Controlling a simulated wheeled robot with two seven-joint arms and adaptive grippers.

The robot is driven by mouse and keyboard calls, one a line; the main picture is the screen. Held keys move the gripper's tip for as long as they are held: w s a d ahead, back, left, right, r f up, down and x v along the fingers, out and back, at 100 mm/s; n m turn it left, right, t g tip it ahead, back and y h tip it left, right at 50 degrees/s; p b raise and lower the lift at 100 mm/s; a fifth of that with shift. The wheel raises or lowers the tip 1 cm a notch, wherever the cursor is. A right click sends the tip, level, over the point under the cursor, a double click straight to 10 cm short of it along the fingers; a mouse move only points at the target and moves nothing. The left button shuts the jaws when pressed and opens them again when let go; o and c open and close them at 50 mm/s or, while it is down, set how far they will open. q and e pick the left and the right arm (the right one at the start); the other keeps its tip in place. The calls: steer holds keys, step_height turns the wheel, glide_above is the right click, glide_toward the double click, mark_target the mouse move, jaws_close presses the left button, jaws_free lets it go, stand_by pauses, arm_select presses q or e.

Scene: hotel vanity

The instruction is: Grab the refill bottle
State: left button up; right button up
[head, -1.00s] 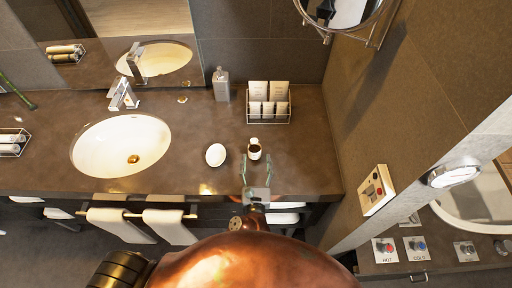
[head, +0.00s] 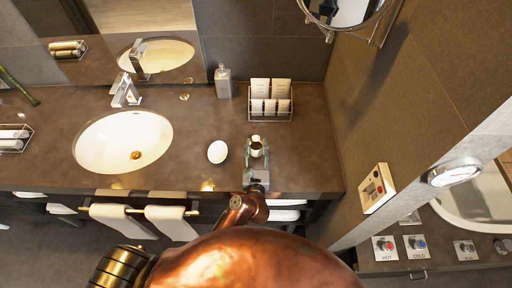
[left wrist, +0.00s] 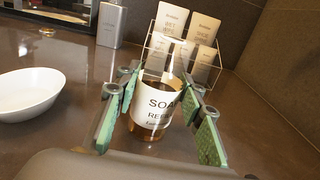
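The refill bottle (left wrist: 158,108) is amber with a white label reading "SOAP" and stands upright on the vanity counter. In the head view its small top (head: 256,142) shows near the counter's front edge. My left gripper (head: 257,156) reaches in from the front with its fingers on either side of the bottle. In the left wrist view the green-padded fingers (left wrist: 157,112) are open around the bottle, and I see no clear grip on it. The bottle's lower part is partly hidden by my gripper. My right gripper is not in view.
A white bowl (head: 217,152) sits just left of the bottle. A wire rack with packets (head: 270,100) and a grey dispenser (head: 223,82) stand behind. The sink (head: 123,142) is further left. The counter right of the bottle is clear.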

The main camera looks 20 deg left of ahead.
arm_select(q)
steer(key=c, duration=0.8)
steer(key=shift+o, duration=0.2)
steer(key=shift+r, duration=0.2)
